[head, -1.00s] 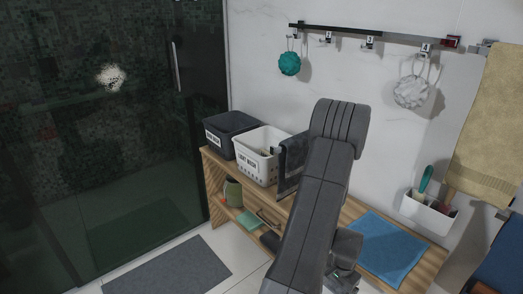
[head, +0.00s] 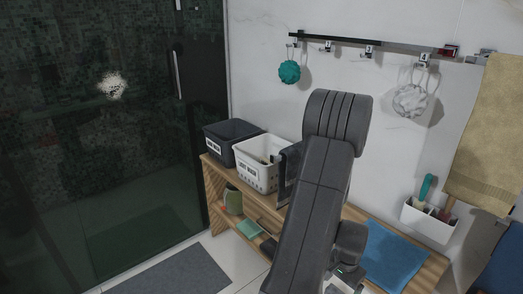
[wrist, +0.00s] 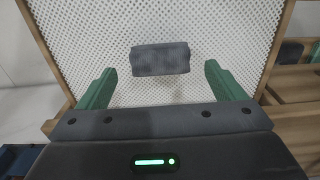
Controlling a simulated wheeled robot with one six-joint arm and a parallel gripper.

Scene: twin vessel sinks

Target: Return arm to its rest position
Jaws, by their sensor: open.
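My arm (head: 318,190) stands folded in the middle of the head view, its elbow high in front of the wall. My gripper (wrist: 159,76) shows in the wrist view with two green fingers wide apart. Nothing is between the fingers in their grasp; a dark grey block-like thing (wrist: 160,59) shows beyond them, in front of a white perforated surface (wrist: 100,25) with a wooden frame. In the head view the gripper is mostly hidden behind my arm and the lower picture edge.
A wooden bench (head: 222,179) runs along the wall with a dark bin (head: 229,157), a white bin (head: 256,179) and a blue towel (head: 393,258). A white wall caddy (head: 429,221) and a beige towel (head: 484,135) hang at right. A grey mat (head: 170,274) lies on the floor.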

